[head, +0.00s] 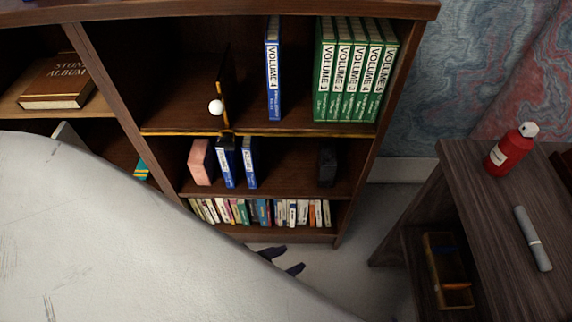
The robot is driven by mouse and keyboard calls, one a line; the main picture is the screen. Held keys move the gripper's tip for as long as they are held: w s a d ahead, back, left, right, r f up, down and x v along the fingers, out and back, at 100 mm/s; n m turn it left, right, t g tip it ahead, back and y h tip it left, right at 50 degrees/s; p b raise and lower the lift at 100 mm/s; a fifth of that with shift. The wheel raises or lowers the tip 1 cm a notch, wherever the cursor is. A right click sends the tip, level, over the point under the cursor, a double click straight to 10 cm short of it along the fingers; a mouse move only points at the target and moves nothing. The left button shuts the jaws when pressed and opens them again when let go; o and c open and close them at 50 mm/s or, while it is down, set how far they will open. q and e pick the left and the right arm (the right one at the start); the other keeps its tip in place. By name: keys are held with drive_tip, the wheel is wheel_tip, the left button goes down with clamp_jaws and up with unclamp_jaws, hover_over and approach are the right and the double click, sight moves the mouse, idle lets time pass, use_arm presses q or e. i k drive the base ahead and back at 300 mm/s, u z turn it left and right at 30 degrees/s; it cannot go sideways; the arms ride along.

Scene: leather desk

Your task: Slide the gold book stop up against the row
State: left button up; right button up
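The gold book stop (224,98) stands upright on the upper open shelf, a thin dark plate with a gold edge and a white knob (216,107). Its foot meets the gold rail (180,133) along the shelf's front edge. To its right, a blue "Volume 4" book (273,75) stands upright, apart from it. Several green volumes (355,75) stand in a row at the shelf's right end, with a gap between them and the blue book. My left gripper (284,261) is low in front of the bookcase, its two dark fingertips apart and empty. My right gripper is out of view.
The shelf below holds a pink block (201,162), two blue books (237,163) and a dark block (327,166). Small books (265,212) line the bottom. A side table (500,230) at right holds a red bottle (510,150) and a grey marker-like stick (532,238).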

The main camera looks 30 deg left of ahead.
sight(226, 83)
drive_tip(key=u, duration=1.4)
